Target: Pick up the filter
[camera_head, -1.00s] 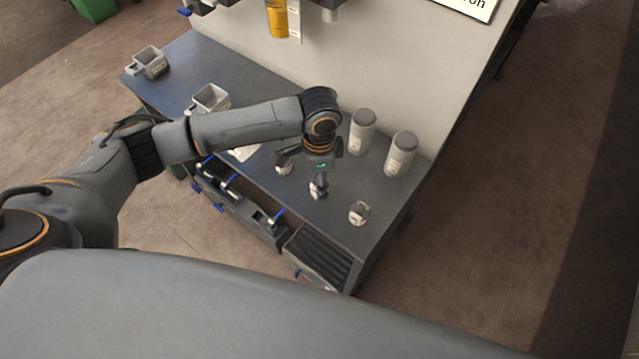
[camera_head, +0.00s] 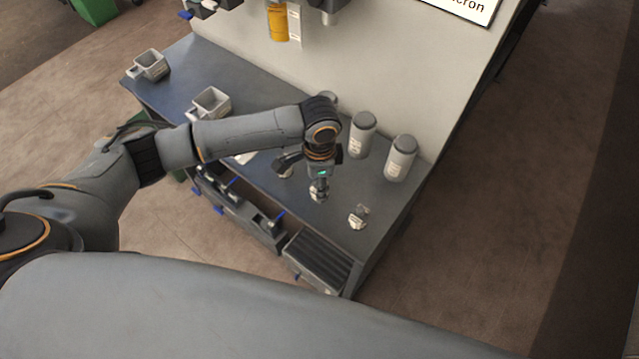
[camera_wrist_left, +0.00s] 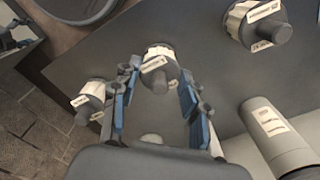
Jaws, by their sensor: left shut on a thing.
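Three small white filters with grey knobs stand in a row on the dark worktop. My left gripper (camera_head: 319,184) reaches down over the middle filter (camera_head: 318,195). The right filter (camera_head: 358,219) stands free. The left filter (camera_head: 286,172) is partly hidden by my gripper. My right gripper is not in view.
Two grey-lidded white canisters (camera_head: 362,135) (camera_head: 400,158) stand behind the filters. Two grey open containers (camera_head: 210,104) (camera_head: 150,65) stand at the left on the worktop (camera_head: 300,228). A ribbed black tray (camera_head: 319,260) is at the front edge. A back wall (camera_head: 400,60) rises behind.

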